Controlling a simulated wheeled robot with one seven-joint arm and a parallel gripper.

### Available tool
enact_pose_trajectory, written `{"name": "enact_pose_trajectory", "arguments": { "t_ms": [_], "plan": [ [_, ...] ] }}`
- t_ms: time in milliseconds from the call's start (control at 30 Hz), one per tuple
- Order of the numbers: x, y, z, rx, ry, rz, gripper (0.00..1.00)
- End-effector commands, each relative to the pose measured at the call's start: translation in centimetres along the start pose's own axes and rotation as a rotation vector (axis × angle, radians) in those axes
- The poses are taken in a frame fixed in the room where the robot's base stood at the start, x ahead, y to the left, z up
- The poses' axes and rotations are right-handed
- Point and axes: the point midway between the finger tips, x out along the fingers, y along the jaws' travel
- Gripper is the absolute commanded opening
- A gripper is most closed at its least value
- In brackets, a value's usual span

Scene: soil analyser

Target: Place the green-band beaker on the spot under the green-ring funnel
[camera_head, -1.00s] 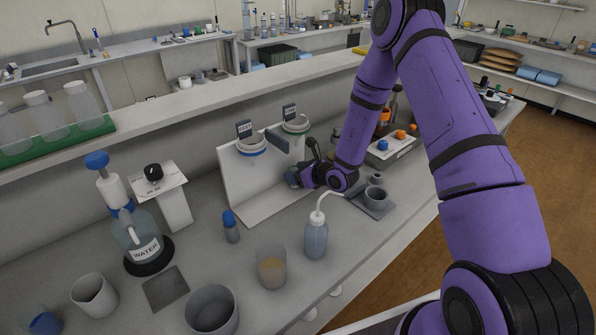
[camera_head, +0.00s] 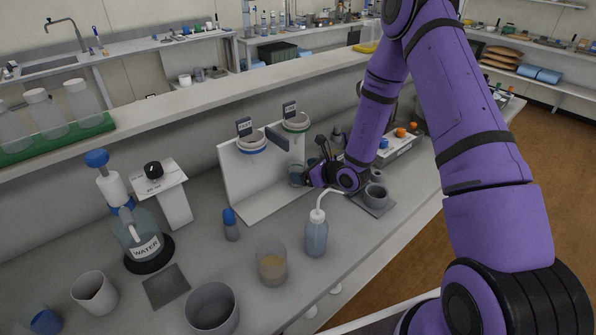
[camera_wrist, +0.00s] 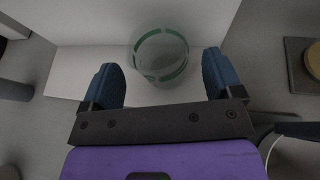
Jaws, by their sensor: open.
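The green-band beaker (camera_wrist: 160,55) is clear glass with a green band. In the wrist view it stands on the white base of the funnel stand (camera_wrist: 75,72), ahead of and between my two blue fingertips. My gripper (camera_wrist: 158,80) is open, with both fingers apart from the glass. In the head view my gripper (camera_head: 309,176) is low at the right part of the stand, beside the beaker (camera_head: 296,172), which is partly hidden. The green-ring funnel (camera_head: 296,125) is directly above it; the blue-ring funnel (camera_head: 252,146) is to its left.
A wash bottle (camera_head: 316,236) stands in front of the stand. A beaker with tan contents (camera_head: 272,266) and a blue-capped vial (camera_head: 231,227) are to the left. A grey mortar (camera_head: 376,194) sits right of my gripper.

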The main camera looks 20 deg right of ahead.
Motion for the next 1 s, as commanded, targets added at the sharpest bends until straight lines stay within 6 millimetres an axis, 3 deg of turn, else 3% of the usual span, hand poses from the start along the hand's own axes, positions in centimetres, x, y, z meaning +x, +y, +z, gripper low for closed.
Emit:
{"name": "enact_pose_trajectory", "arguments": {
  "t_ms": [200,400,700,833,1000],
  "plan": [
    [-4.6,-0.1,0.0,0.001,0.001,-0.003,0.86],
    [-7.4,-0.1,0.0,0.001,0.001,-0.003,0.86],
    [-8.6,0.1,0.2,-0.005,-0.001,0.004,0.86],
    [-8.8,0.8,2.0,-0.054,-0.021,0.047,0.86],
    [-10.2,3.3,7.1,-0.212,-0.069,0.183,0.86]
  ]
}}
